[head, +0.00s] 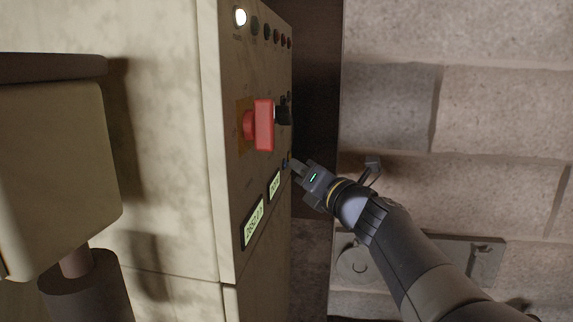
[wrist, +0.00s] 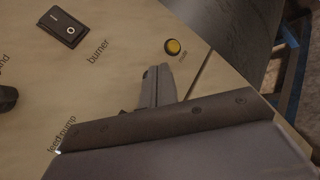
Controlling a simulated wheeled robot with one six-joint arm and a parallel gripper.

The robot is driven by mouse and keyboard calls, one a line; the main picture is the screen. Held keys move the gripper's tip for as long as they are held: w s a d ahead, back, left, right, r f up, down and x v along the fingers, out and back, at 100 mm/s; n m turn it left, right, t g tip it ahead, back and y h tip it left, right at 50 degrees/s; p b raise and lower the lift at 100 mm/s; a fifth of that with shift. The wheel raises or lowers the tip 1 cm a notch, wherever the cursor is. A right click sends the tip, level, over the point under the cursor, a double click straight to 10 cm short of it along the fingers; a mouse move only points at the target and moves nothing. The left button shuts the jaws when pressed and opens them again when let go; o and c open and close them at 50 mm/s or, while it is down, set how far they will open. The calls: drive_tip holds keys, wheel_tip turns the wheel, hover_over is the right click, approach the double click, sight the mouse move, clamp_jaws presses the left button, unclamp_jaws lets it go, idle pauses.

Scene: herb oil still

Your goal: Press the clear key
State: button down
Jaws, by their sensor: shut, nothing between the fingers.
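My gripper (head: 296,165) is shut and empty, its tip close to the right edge of the beige control panel (head: 247,185). In the head view a small dark bluish spot (head: 285,163) shows right beside the tip; I cannot tell whether it is a key. In the wrist view the closed fingers (wrist: 157,76) point at the panel, near a round yellow button (wrist: 173,47) with a small blurred label. Whether they touch the panel I cannot tell. No key legibly labelled clear shows in either view; the fingers and gripper body hide part of the panel.
A red stop button (head: 263,125) juts from the panel, with a black knob (head: 284,110) beside it. Lit displays (head: 254,222) are below, a row of lamps (head: 240,17) above. A black burner rocker switch (wrist: 68,27) shows in the wrist view. A stone wall (head: 470,120) stands behind.

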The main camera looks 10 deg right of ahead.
drive_tip(key=shift+s+d, duration=0.2)
drive_tip(key=shift+d, duration=0.35)
drive_tip(key=d, duration=0.1)
drive_tip(key=s+d+p, duration=0.1)
drive_tip(key=d, duration=0.2)
drive_tip(key=shift+s+d+p, duration=0.25)
drive_tip(key=shift+d+p, duration=0.05)
drive_tip(key=shift+d, duration=0.1)
drive_tip(key=c, duration=2.1)
unclamp_jaws()
drive_tip(key=shift+c, duration=0.2)
